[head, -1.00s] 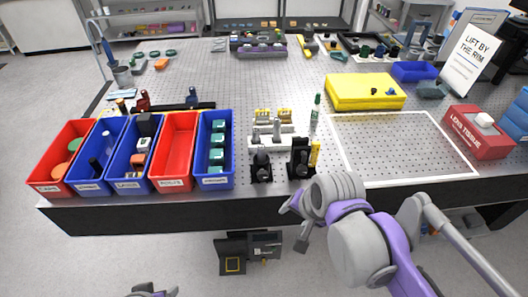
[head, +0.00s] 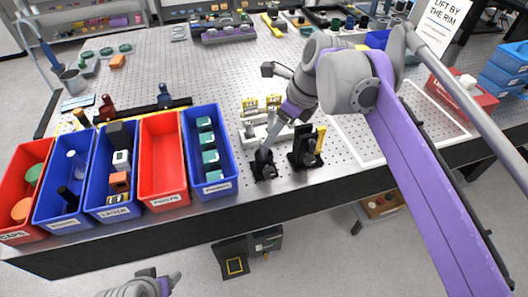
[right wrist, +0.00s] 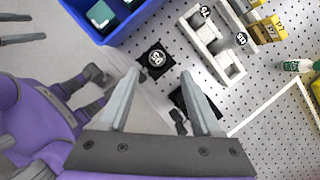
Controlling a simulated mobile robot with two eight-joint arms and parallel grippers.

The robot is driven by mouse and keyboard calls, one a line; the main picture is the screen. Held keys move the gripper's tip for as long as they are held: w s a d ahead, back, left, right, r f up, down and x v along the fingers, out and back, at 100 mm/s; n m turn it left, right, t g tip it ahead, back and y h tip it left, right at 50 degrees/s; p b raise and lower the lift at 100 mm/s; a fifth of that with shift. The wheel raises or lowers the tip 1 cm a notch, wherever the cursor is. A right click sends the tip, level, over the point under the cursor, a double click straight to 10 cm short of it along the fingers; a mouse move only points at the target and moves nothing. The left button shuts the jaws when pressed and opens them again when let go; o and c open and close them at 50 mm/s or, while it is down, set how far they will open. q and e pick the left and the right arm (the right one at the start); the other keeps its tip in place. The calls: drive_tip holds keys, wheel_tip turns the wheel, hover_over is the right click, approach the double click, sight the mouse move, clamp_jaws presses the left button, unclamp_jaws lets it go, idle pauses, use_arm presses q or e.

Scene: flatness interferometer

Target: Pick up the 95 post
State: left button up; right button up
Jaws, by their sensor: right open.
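A post in a black square base (right wrist: 156,58) shows a round white top label in the right wrist view; its number is too small to read surely. The base stands near the table's front edge in the head view (head: 264,170). My right gripper (right wrist: 160,77) is open, pointing down, with the post close to the gap between its fingertips; the head view shows it over the base (head: 263,153). Two more labelled posts (right wrist: 205,12) (right wrist: 241,38) stand in a white rack (right wrist: 215,42). My left gripper (right wrist: 18,29) has its two fingers apart, off the table.
A second black mount (head: 306,148) stands just right of the base. The blue bin (head: 233,188) is close on the left, beside the red posts bin (head: 163,198). Yellow blocks (right wrist: 270,25) stand behind the rack. A white-outlined area at right is clear.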

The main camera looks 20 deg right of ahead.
sight(264, 153)
drive_tip(key=x, duration=0.7)
drive_tip(key=shift+a+r, duration=0.1)
drive_tip(key=shift+a, duration=0.25)
clamp_jaws()
idle(1.1)
